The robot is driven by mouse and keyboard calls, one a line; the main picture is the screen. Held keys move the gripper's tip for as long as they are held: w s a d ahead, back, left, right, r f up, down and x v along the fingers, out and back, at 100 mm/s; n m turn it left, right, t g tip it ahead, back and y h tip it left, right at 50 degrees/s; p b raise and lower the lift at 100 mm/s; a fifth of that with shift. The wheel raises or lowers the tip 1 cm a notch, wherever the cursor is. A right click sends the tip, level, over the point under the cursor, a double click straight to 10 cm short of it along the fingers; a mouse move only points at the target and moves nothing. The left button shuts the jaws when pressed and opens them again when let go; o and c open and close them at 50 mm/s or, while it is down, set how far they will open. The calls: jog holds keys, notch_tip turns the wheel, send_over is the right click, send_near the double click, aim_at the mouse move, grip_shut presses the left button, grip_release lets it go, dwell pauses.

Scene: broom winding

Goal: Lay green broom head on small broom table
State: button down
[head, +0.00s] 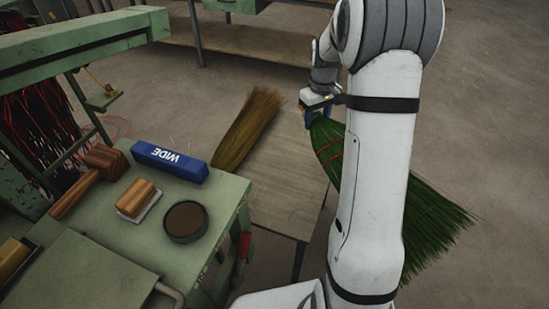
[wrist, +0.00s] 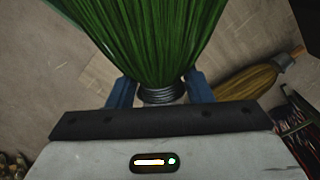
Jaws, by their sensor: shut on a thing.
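The green broom head (head: 430,215) hangs from my gripper (head: 318,104) with its bristles spread to the lower right, partly hidden behind my arm in the head view. In the wrist view the green broom head (wrist: 155,40) fills the top middle. My gripper's blue fingers (wrist: 163,95) are shut on its dark neck. The small broom table (head: 275,185) is a low wooden table in the middle of the head view. My gripper is near its right far edge, and the green bristles reach out past its right side. A tan broom head (head: 250,125) lies on the table's left part.
A green workbench (head: 110,235) stands to the left with a blue WIDE box (head: 169,161), a round dark tin (head: 185,221), a brush (head: 138,199) and a wooden mallet (head: 105,160). The right part of the small table's top is bare.

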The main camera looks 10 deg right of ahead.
jog(key=s+a+f+n+b, duration=0.4)
jog(key=a+n, duration=0.3)
jog(key=n, duration=0.5)
jog(key=n+b, duration=0.3)
jog(key=n, duration=1.1)
send_over(278, 201)
notch_tip(278, 201, down, 7)
jog(key=shift+t, duration=0.3)
notch_tip(278, 201, down, 10)
jog(key=shift+r+b, duration=0.1)
jog(key=shift+b, duration=0.7)
jog(key=shift+f, duration=0.25)
jog(key=c, duration=0.7)
grip_release()
